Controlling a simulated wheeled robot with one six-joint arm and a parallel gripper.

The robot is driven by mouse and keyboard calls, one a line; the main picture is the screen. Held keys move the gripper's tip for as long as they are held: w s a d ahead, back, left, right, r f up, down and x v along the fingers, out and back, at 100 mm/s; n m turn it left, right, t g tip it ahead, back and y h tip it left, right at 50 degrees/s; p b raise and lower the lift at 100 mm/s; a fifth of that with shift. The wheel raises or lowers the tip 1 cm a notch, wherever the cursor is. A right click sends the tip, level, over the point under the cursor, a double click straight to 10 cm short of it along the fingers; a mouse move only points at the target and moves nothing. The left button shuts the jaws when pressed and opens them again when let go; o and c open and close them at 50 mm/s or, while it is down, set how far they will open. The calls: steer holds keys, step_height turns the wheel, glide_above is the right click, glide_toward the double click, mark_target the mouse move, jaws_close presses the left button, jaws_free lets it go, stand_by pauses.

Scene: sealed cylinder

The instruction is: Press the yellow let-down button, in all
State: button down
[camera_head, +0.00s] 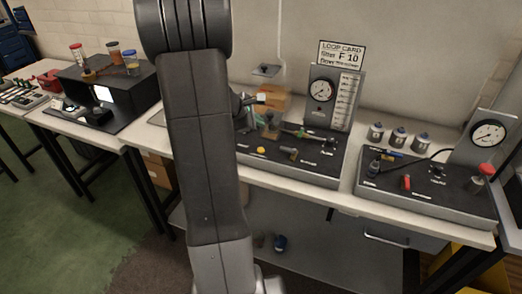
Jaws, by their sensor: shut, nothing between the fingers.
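The yellow button (260,150) is a small round cap near the front left of the dark panel (325,170) on the middle bench. My arm stands in front of the panel's left end and hides part of it. My gripper (258,98) shows small just right of my arm, shut and empty. In the picture it is above the yellow button and apart from it. How far it is from the panel in depth I cannot tell.
An orange-brown box (274,99) sits behind the gripper. A second gauge panel (425,190) stands to the right, a black box (108,88) to the left.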

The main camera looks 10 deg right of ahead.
steer(key=b, duration=0.5)
glide_above(258, 151)
step_height(258, 151, down, 7)
steer(key=shift+r, duration=0.1)
steer(key=shift+f+b, duration=0.8)
steer(key=shift+f, duration=0.05)
stand_by(1.0)
steer(key=shift+f+b, duration=0.45)
steer(key=shift+b, duration=0.15)
steer(key=shift+f+b, duration=0.3)
steer(key=shift+b, duration=0.15)
stand_by(0.4)
steer(key=shift+r, duration=0.15)
steer(key=shift+r+p, duration=0.55)
steer(key=shift+r, duration=0.05)
steer(key=shift+r+p, duration=1.85)
steer(key=shift+r, duration=0.7)
